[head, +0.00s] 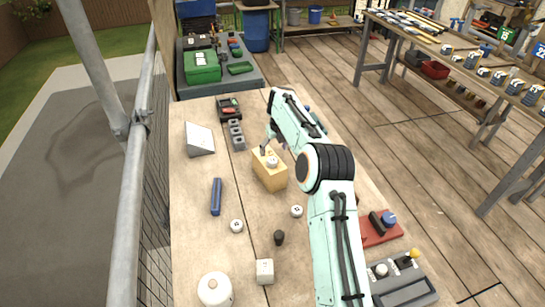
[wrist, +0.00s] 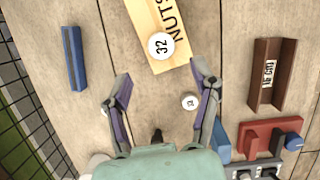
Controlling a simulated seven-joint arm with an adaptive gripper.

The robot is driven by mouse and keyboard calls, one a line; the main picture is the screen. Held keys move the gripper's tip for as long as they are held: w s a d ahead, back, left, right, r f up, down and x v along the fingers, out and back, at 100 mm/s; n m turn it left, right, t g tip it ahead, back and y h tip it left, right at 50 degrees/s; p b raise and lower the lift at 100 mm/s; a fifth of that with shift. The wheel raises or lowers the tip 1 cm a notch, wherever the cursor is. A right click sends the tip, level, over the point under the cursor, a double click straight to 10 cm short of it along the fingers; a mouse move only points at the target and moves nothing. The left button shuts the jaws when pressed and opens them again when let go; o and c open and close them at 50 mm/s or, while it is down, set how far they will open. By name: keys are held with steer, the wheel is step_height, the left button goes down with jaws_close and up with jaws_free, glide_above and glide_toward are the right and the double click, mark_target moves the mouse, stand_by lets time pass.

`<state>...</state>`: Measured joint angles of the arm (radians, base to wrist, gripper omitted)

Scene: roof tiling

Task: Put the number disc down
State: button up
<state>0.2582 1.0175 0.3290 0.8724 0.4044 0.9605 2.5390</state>
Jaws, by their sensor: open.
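A white number disc (wrist: 161,46) marked 32 rests on the pale yellow block (wrist: 172,14) lettered NUTS. In the head view the disc (head: 272,162) sits on top of the block (head: 270,178), just below my gripper (head: 268,149). In the wrist view my gripper (wrist: 160,76) is open, its fingers spread wide with nothing between the tips. The disc lies just beyond the fingertips, apart from both. A second white number disc (wrist: 190,101) lies on the table near the right finger. It also shows in the head view (head: 297,211).
Another disc (head: 237,225), a blue bar (head: 216,196), a dark knob (head: 279,237), a white cube (head: 265,271) and a white jar (head: 214,289) stand on the table. A brown channel (wrist: 284,62) and a red fixture (wrist: 255,138) lie to the right. Bare wood surrounds the block.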

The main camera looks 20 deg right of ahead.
steer(key=s+a+r+n, duration=0.4)
steer(key=s+r+n, duration=0.5)
steer(key=r, duration=0.3)
steer(key=s+a+r+n+g, duration=0.1)
steer(key=s+n, duration=0.4)
steer(key=s, duration=0.1)
steer(key=s+a+r+n, duration=0.2)
steer(key=s+n, duration=0.3)
steer(key=s, duration=0.1)
steer(key=s+a+f+n+g, duration=0.1)
steer(key=s+f+n, duration=0.1)
steer(key=s+n, duration=0.6)
steer(key=s+a+f+n+g, duration=0.1)
steer(key=s+f+n, duration=0.2)
steer(key=s+n, duration=0.5)
steer(key=s, duration=0.7)
steer(key=shift+s+a+f+n+y, duration=0.2)
steer(key=shift+a+f+n+y, duration=0.1)
steer(key=shift+a+n, duration=0.1)
